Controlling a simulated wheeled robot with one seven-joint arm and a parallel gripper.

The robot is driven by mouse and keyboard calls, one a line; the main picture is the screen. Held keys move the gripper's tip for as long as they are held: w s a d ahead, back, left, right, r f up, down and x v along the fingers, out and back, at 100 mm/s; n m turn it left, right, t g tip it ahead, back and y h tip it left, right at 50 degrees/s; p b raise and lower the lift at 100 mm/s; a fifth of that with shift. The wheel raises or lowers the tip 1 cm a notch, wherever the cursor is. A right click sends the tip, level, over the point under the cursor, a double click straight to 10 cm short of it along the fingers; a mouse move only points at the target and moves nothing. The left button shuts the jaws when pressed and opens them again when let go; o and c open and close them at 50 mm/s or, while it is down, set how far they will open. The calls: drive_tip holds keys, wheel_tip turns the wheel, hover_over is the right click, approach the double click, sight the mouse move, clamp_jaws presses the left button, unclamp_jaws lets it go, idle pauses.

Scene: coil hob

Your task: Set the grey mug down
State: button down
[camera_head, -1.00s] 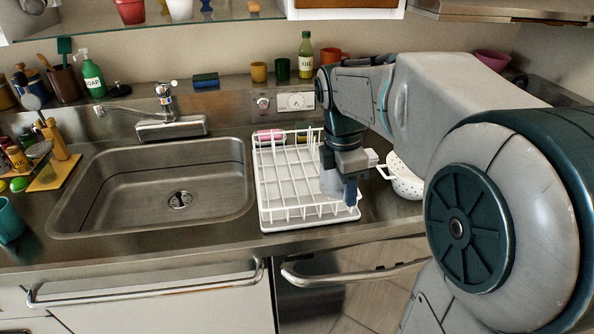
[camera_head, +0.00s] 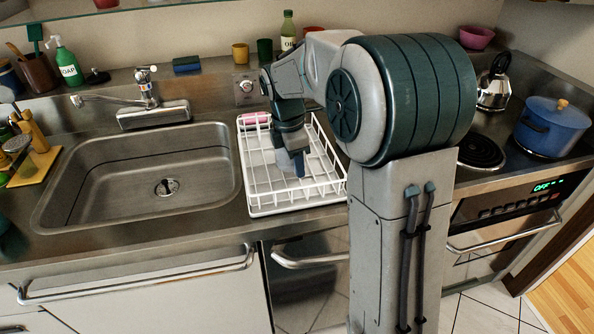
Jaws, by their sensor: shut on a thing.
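My gripper (camera_head: 293,160) is low over the white wire dish rack (camera_head: 262,209), pointing down. It is shut on the grey mug (camera_head: 284,163), which shows only as a small pale patch beside the dark finger. The mug is within the outline of the rack, between its wires. I cannot tell whether it touches the rack's floor. My wrist and fingers hide most of it.
The steel sink (camera_head: 110,190) is left of the rack. A pink sponge (camera_head: 255,119) lies at the rack's back corner. My arm blocks the counter right of the rack. Farther right are a coil burner (camera_head: 480,152), a kettle (camera_head: 494,88) and a blue pot (camera_head: 552,127).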

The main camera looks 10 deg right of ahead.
drive_tip(key=shift+f, duration=1.9)
drive_tip(key=shift+f, duration=0.2)
drive_tip(key=c, duration=0.9)
unclamp_jaws()
wheel_tip(320, 180, up, 12)
drive_tip(key=a, duration=0.2)
drive_tip(key=s+d+f+m+t, duration=0.1)
drive_tip(key=s+f+m, duration=0.2)
drive_tip(key=s+m, duration=0.6)
drive_tip(key=s+d+f+m+t+y, duration=0.1)
drive_tip(key=s+f+m+t, duration=0.1)
drive_tip(key=s+m, duration=0.7)
drive_tip(key=s+f, duration=0.1)
drive_tip(key=s, duration=0.3)
drive_tip(key=shift+s+d+m+y, duration=0.3)
drive_tip(key=shift+s+d+m, duration=0.1)
